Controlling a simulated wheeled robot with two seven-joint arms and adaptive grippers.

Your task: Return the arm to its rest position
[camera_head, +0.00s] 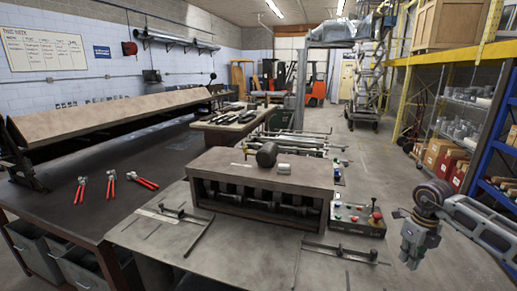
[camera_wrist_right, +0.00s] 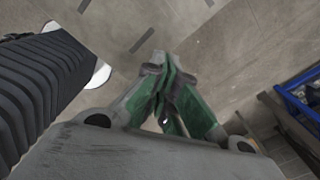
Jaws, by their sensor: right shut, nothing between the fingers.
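My right gripper (camera_head: 411,262) hangs at the end of my right arm (camera_head: 487,222), which comes in from the right edge in the head view. It points down over the floor, to the right of the work table, and touches nothing. In the right wrist view its green-sided fingers (camera_wrist_right: 168,85) meet at the tips, shut and empty, with bare floor beyond them. My left arm and left gripper are not in view.
A wooden-topped bench unit (camera_head: 262,172) with a mallet (camera_head: 267,154) stands on the grey table (camera_head: 150,235). A button box (camera_head: 357,219) sits by its right side. Red-handled tools (camera_head: 110,184) lie on the dark bench at left. Blue shelving (camera_head: 490,150) stands at right. Open floor (camera_head: 385,170) lies between.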

